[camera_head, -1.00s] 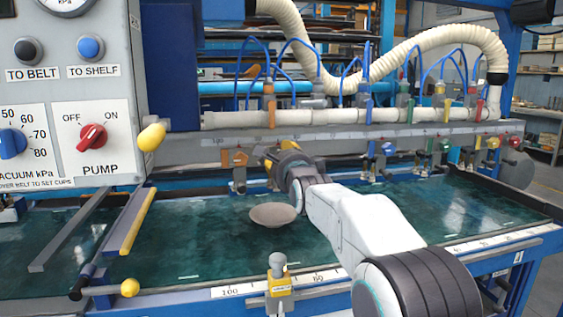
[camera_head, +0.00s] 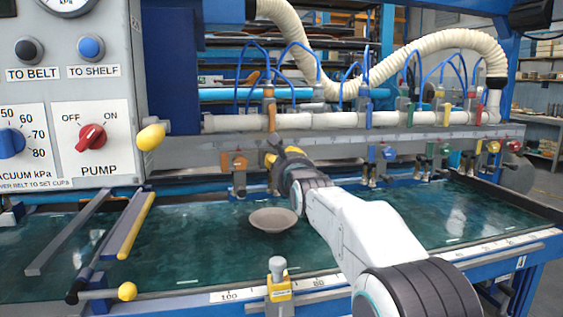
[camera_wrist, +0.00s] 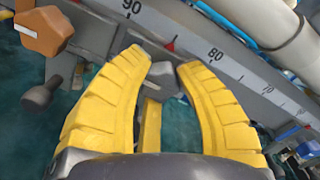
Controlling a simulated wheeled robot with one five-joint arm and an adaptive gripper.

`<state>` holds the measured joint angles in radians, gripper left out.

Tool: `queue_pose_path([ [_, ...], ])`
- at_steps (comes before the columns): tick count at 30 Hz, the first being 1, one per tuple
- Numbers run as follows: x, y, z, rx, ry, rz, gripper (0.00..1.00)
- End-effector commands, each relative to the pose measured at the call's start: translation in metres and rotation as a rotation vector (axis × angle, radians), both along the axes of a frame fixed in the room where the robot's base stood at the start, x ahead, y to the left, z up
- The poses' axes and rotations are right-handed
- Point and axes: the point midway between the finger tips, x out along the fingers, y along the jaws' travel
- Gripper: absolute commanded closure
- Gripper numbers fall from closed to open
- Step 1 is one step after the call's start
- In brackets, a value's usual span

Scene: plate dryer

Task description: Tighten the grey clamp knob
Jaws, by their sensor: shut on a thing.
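The grey clamp knob (camera_wrist: 166,80) shows as a small grey faceted piece between the tips of my yellow fingers in the wrist view. My gripper (camera_wrist: 164,62) is shut on it, with one finger at each side. In the head view my gripper (camera_head: 268,158) reaches to the front of the grey rail, just right of the orange knob (camera_head: 236,161). There, my fingers and wrist hide the grey knob. A yellow bar (camera_wrist: 151,125) shows between the fingers, below the knob.
The orange knob is close left of my gripper in the wrist view (camera_wrist: 42,32). A dark grey knob-like part (camera_wrist: 40,95) hangs below it. The scaled rail (camera_wrist: 240,75) runs behind the fingertips. A shallow bowl (camera_head: 273,220) sits on the green belt (camera_head: 180,245) beneath my arm.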

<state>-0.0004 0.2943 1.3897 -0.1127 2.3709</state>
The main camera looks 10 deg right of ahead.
Motion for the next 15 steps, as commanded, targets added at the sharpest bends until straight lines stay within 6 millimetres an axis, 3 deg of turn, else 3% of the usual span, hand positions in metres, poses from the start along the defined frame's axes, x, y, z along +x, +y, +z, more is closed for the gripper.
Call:
queue_pose_path([
  [9, -0.0001, 0.0000, 0.0028, 0.002, -0.007, 0.000, 1.00],
  [10, -0.0001, 0.0000, 0.0028, 0.002, -0.007, 0.000, 0.65],
  [15, -0.0001, 0.0000, 0.0016, 0.001, -0.004, 0.000, 0.50],
])
